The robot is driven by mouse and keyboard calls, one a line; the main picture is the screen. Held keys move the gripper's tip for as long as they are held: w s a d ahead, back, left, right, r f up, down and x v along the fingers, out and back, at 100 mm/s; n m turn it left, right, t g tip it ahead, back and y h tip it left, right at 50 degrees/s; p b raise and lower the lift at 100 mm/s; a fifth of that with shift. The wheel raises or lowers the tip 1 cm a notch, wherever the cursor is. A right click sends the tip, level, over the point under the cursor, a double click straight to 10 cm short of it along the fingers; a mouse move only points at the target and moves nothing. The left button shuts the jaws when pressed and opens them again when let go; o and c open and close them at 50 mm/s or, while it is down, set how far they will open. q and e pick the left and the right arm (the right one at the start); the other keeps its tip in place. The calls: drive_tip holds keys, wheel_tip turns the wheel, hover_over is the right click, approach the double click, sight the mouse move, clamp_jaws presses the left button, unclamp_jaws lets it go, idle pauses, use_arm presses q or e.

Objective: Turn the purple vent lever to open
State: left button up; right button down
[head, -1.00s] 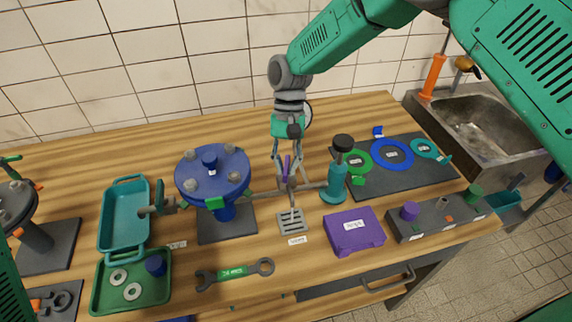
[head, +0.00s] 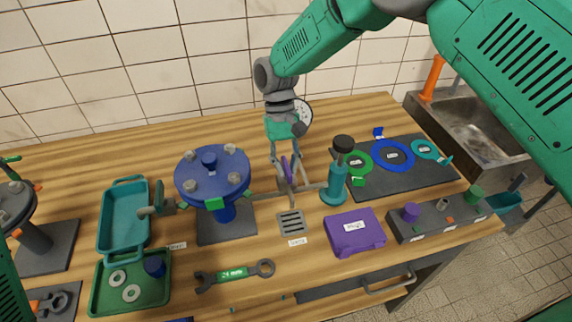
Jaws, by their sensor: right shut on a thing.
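The purple vent lever (head: 287,168) sits on the grey pipe between the blue flanged vessel (head: 212,178) and the teal post with a black knob (head: 337,180). The lever is small and partly hidden by the fingers; it looks roughly upright with a slight tilt. My right gripper (head: 286,172) reaches down from above and is shut on the lever. My left gripper is not in view.
A grey drain grate (head: 291,222) lies in front of the pipe. A purple case (head: 355,232), a wrench (head: 235,274), a teal tray (head: 125,218) and a green tray (head: 131,285) stand around. A dark mat with rings (head: 385,180) lies at right.

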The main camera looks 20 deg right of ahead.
drive_tip(key=shift+w+r, duration=0.15)
drive_tip(key=shift+w, duration=0.1)
drive_tip(key=c, duration=1.6)
unclamp_jaws()
drive_tip(key=shift+s, duration=0.1)
drive_tip(key=shift+w+r, duration=0.2)
drive_tip(key=shift+r, duration=0.15)
drive_tip(key=v, duration=1.1)
